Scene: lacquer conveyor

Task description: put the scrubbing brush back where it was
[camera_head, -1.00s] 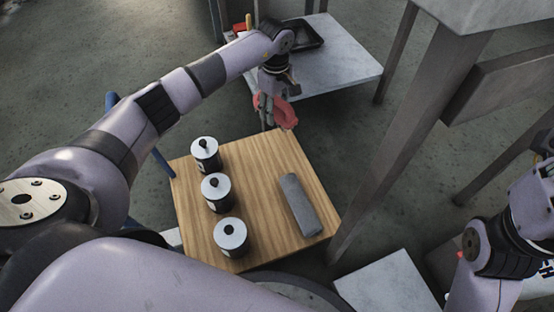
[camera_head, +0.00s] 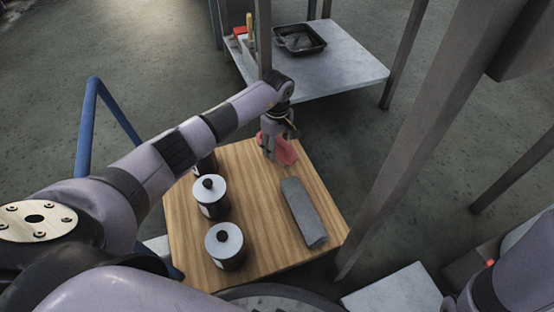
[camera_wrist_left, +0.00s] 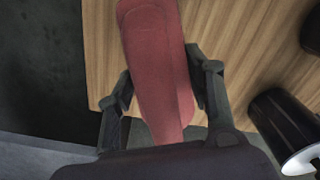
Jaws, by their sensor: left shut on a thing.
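My left gripper (camera_head: 277,150) is at the far edge of the wooden tabletop (camera_head: 262,262). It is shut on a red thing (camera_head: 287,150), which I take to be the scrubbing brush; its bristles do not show. In the left wrist view the red thing (camera_wrist_left: 155,70) is a long rounded block between the two fingers, with the wooden top behind it. I cannot tell whether it touches the wood. Part of my right arm shows at the lower right of the head view, but its gripper is out of sight.
Lidded canisters (camera_head: 225,245) stand in a row along the left of the wooden top, the farthest partly behind my left arm. A grey block (camera_head: 303,212) lies at the right. Beyond is a pale table (camera_head: 345,72) with a black tray (camera_head: 300,39). A metal leg (camera_head: 400,140) rises at right.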

